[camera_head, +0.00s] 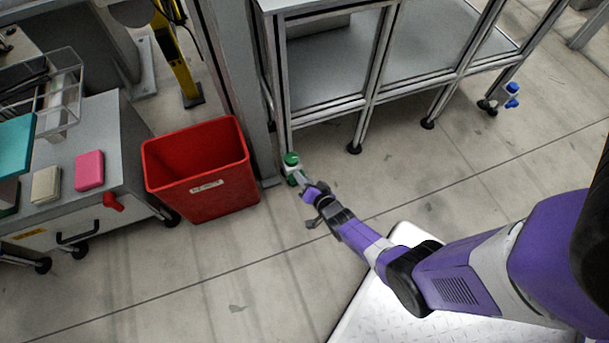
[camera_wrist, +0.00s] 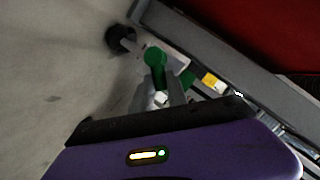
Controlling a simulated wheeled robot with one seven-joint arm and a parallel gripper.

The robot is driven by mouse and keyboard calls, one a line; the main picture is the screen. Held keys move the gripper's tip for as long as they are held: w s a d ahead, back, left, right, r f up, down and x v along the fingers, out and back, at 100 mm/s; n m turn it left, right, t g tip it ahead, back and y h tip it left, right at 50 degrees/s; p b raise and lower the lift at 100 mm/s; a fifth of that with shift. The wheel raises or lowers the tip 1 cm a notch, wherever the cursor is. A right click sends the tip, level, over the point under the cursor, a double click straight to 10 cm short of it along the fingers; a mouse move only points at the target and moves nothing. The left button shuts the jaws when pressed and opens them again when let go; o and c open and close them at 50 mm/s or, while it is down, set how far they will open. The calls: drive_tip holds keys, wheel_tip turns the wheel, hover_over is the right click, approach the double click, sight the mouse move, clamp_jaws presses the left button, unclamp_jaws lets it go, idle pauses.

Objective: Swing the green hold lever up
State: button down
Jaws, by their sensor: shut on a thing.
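The green hold lever (camera_head: 291,159) is at the foot of a metal frame post, low near the floor, right of the red bin. In the wrist view the green lever (camera_wrist: 155,57) has a rounded knob and lies between the fingertips. My gripper (camera_head: 303,180) reaches it from the lower right. In the wrist view my gripper (camera_wrist: 163,92) is shut on the lever. The lever's lower part and pivot are partly hidden by the fingers.
A red bin (camera_head: 205,190) stands close left of the lever. A metal frame with shelves (camera_head: 325,65) rises behind it. A blue-handled fixture (camera_head: 512,95) is on the frame's far right leg. A grey cart (camera_head: 95,135) stands at left. Floor in front is clear.

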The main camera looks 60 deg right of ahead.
drive_tip(key=shift+w+a+r+n+g+h+p, duration=0.15)
drive_tip(key=shift+w+a+n+g+h+p, duration=0.15)
drive_tip(key=shift+a+n+g+h+p, duration=0.45)
drive_tip(key=shift+w+a+r+n+g+h, duration=0.2)
drive_tip(key=shift+n+h, duration=0.25)
drive_tip(key=shift+n, duration=0.6)
drive_tip(key=shift+w+a+r+n+g+h+p, duration=0.1)
drive_tip(key=shift+w+a+n+g+h+p, duration=0.25)
drive_tip(key=shift+n+h, duration=0.4)
drive_tip(key=shift+n, duration=0.35)
drive_tip(key=c, duration=1.3)
unclamp_jaws()
drive_tip(key=p+v, duration=0.4)
drive_tip(key=v, duration=0.3)
drive_tip(key=shift+s+a+r+p, duration=0.2)
drive_tip(key=shift+s+p, duration=0.05)
drive_tip(key=shift+p, duration=0.15)
